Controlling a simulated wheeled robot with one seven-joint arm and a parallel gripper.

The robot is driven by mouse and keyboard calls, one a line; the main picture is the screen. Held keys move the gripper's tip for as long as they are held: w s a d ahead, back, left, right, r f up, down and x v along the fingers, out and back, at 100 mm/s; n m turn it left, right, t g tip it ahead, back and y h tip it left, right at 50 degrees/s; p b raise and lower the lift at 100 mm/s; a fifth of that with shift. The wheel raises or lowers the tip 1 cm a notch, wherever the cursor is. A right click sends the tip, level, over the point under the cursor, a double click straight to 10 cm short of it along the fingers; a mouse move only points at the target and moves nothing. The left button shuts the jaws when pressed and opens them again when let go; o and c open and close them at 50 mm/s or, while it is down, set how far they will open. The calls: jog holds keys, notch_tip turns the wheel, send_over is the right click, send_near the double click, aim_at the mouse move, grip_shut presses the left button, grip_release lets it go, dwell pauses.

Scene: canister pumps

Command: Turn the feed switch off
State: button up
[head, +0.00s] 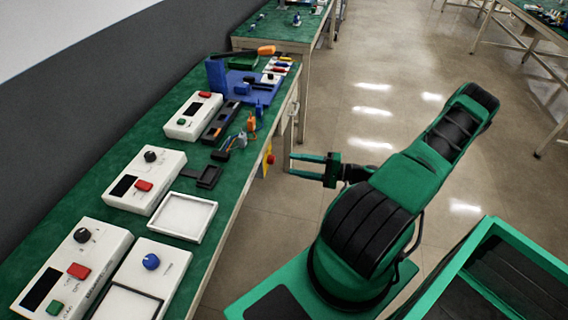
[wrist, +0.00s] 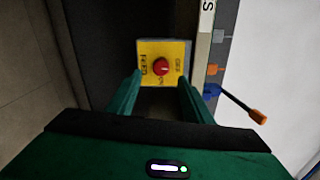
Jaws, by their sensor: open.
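The feed switch is a red round knob (wrist: 162,67) on a yellow plate (wrist: 178,50) with dark lettering, seen in the wrist view straight ahead between my fingers. In the head view the yellow plate (head: 266,165) is on the front side of the green-topped bench, with the red knob (head: 271,159) sticking out towards my arm. My gripper (head: 290,164) is open and empty, level with the knob and a short gap away from it. It also shows in the wrist view (wrist: 158,82). The knob's exact angle is too small to read.
The green bench (head: 237,184) carries white control boxes (head: 146,182), a white tray (head: 183,217), a blue fixture (head: 216,76) and an orange-handled tool (head: 266,50). The bench's front edge runs beside my gripper. The floor (head: 385,110) behind my arm is clear.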

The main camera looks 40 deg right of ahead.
jog(key=v, duration=0.3)
jog(key=shift+s+d, duration=0.1)
jog(key=shift+s, duration=0.05)
dwell(0.5)
jog(key=s+a+r+n+g+h, duration=0.2)
jog(key=s+r, duration=0.4)
jog(key=r, duration=0.4)
jog(key=s+a+r+n+g+h, duration=0.1)
jog(key=s+a+r+g+h, duration=0.3)
jog(key=s+r+g, duration=0.3)
jog(key=s+a+r+n+g+h, duration=0.2)
jog(key=s+r, duration=0.4)
jog(key=r, duration=0.6)
jog(key=shift+s+a+r+n+g+h, duration=0.35)
jog(key=shift+a+g+h, duration=0.45)
jog(key=shift+g+h, duration=0.55)
